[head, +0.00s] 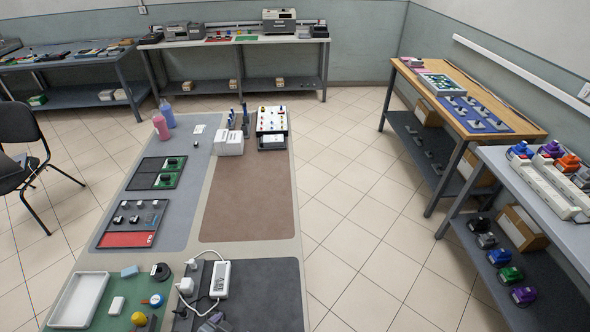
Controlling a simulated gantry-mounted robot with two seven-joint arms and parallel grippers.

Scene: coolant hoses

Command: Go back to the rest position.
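Neither of my grippers shows in the head view, and no part of my arms can be made out. Whether they hold anything is hidden. The task names no object. A long table (246,249) runs away from me through the middle of the view.
The table carries a white tray (80,299), a white power adapter (220,280) with cables, dark trays and a white box (230,143). A wooden-topped bench (525,130) and a grey shelf unit (488,155) stand at right. A black chair (18,125) stands left. The tiled floor between is clear.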

